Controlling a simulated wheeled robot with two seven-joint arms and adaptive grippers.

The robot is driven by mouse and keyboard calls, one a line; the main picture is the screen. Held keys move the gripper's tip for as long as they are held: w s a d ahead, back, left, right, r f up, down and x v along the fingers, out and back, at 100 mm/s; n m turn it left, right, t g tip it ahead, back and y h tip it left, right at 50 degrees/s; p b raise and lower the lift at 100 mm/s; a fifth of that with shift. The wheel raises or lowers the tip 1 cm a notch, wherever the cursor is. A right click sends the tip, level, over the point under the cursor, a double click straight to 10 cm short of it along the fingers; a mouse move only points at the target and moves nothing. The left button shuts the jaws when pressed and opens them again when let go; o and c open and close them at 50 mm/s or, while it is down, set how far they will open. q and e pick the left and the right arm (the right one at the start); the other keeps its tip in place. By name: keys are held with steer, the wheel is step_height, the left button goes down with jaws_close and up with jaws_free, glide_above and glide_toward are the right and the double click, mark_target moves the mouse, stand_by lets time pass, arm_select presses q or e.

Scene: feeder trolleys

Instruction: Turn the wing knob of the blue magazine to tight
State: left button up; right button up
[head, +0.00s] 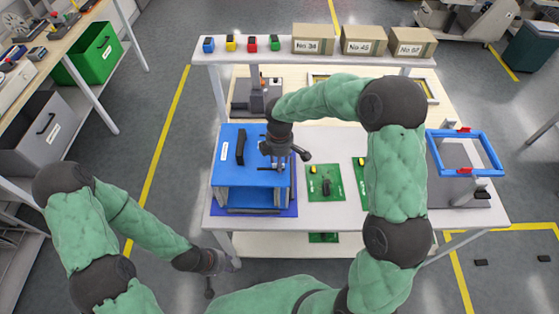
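The blue magazine (222,165) is a box with a black handle on its top, standing at the left end of the white table. My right gripper (279,163) points down over the magazine's right part. My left gripper (226,264) is low, in front of the table's left leg, away from the magazine. Its finger opening is not clear.
Green boards (325,190) lie right of the magazine. A blue frame (432,146) with red knobs stands at the table's right end. A shelf (280,54) behind carries small coloured blocks and cardboard boxes (313,39). A bench with a green bin (98,54) stands left.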

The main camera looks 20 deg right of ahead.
jaws_close()
steer(key=shift+m, duration=0.4)
steer(key=m+b, duration=0.1)
steer(key=m, duration=0.2)
steer(key=shift+s+m, duration=0.15)
steer(key=shift+m, duration=0.25)
steer(key=m+b, duration=0.1)
steer(key=m, duration=0.3)
steer(key=shift+s, duration=0.1)
steer(key=m+b, duration=0.1)
steer(key=m, duration=0.4)
steer(key=shift+s, duration=0.1)
steer(key=m+b, duration=0.1)
steer(key=m, duration=0.3)
steer(key=shift+a, duration=0.1)
steer(key=shift+m, duration=0.3)
